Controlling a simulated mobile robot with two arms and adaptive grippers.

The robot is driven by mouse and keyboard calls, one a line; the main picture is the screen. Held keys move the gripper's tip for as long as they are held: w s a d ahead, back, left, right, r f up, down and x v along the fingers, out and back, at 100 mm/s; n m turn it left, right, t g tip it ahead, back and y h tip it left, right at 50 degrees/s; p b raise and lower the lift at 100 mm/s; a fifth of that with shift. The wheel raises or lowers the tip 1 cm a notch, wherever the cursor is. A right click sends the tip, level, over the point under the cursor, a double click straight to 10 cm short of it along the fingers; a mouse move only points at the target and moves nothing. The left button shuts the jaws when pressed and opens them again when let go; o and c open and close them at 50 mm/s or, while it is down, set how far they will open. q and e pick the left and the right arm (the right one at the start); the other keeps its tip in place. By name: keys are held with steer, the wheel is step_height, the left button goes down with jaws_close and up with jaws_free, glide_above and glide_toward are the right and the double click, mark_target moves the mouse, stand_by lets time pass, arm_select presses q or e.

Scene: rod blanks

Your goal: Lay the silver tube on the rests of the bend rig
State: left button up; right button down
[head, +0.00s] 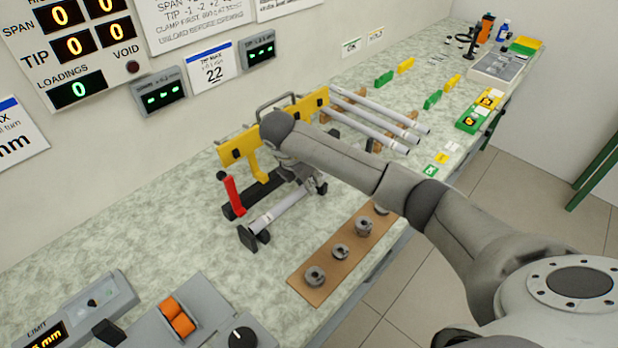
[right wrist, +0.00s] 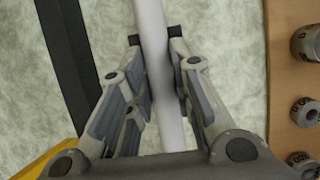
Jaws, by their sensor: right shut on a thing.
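The silver tube (head: 278,213) lies level along the front of the bend rig, near a black rest (head: 252,239) at its near end. I cannot tell whether it touches the rests or hangs just above them. My right gripper is shut around the tube; the right wrist view shows its fingertips (right wrist: 155,44) on both sides of the tube (right wrist: 168,120). In the head view my wrist hides the fingers and the tube's middle. The bend rig has a yellow beam (head: 240,147), a red handle (head: 233,196) and a dark rail, which shows in the right wrist view (right wrist: 68,60). My left gripper is not in view.
Several more tubes (head: 375,118) lie on wooden racks behind my arm. A brown board (head: 318,268) with several grey collars runs along the front edge. Control boxes (head: 190,312) stand at the near left. Green and yellow blocks and cards lie farther right.

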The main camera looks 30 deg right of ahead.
steer(key=shift+f, duration=0.1)
steer(key=shift+f, duration=0.15)
steer(key=c, duration=1.3)
jaws_free()
steer(key=b+v, duration=0.1)
steer(key=v, duration=0.3)
steer(key=shift+w, duration=0.1)
steer(key=shift+p+v, duration=1.4)
steer(key=shift+v, duration=2.75)
steer(key=shift+d, duration=0.1)
